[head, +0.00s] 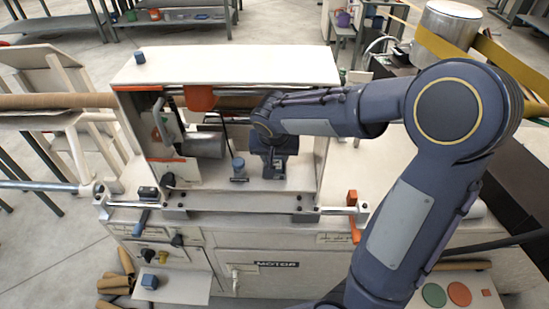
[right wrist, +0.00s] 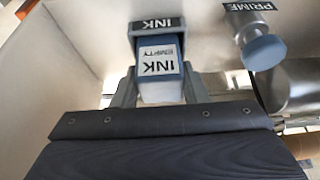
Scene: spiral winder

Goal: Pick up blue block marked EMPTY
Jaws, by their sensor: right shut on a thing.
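The blue block marked EMPTY (right wrist: 160,68) shows in the right wrist view, with a white label reading INK and EMPTY on its near face. My right gripper (right wrist: 160,88) is shut on it, one grey finger at each side. The block's far end is at a grey holder labelled INK (right wrist: 157,25); I cannot tell whether it is still seated. In the head view my right gripper (head: 273,162) is inside the open bay of the white machine, and it largely hides the block. My left gripper is not in view.
A blue-capped PRIME knob (right wrist: 264,50) stands close to the right gripper, also seen in the head view (head: 238,166). The white machine's (head: 225,62) top and walls surround the bay. Another blue block (head: 140,57) sits on top, another (head: 150,281) on the lower shelf.

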